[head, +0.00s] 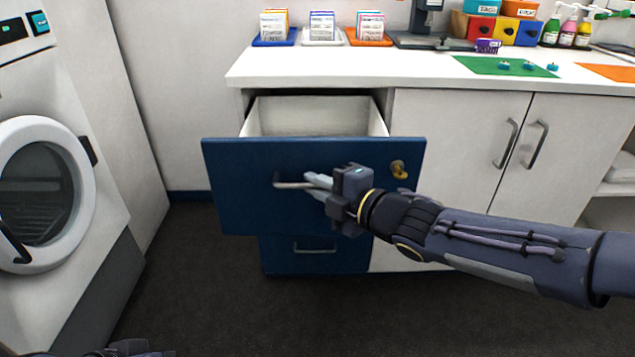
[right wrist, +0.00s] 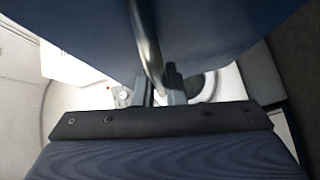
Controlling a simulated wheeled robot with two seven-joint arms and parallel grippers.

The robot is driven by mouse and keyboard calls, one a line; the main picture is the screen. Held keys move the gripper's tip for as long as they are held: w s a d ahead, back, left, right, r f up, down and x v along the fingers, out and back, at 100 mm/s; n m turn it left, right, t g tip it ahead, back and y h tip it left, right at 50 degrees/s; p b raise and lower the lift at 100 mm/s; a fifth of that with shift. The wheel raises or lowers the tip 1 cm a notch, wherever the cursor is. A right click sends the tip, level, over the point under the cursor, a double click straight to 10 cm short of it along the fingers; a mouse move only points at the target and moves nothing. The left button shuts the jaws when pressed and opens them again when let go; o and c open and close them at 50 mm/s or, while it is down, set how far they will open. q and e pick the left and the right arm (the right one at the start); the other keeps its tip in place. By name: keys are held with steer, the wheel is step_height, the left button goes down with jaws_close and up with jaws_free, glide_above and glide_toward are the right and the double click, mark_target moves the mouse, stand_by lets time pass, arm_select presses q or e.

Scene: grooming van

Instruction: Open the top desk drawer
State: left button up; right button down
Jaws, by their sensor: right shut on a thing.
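The top desk drawer (head: 240,205) has a dark blue front and is pulled out from under the white counter. Its pale inside shows and looks empty. Its silver bar handle (head: 290,185) is on the front, and a brass lock (head: 398,169) is to its right. My right gripper (head: 312,184) is shut on the handle near its right end. In the right wrist view the handle (right wrist: 146,45) runs down between the fingers (right wrist: 160,90), close to the blue front. Of my left arm, only a dark part may show at the bottom left edge; its gripper's jaws are not visible.
A lower blue drawer (head: 315,258) is shut beneath. White cupboard doors (head: 455,135) stand to the right, behind my right arm. A white washer or dryer (head: 50,190) is at the left. The counter (head: 420,70) holds card trays, boxes and bottles. Dark floor lies free in front.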

arm_select(q)
steer(key=shift+s+f, duration=0.35)
steer(key=shift+s, duration=0.05)
arm_select(e)
steer(key=shift+s, duration=1)
steer(key=c, duration=1.5)
jaws_free()
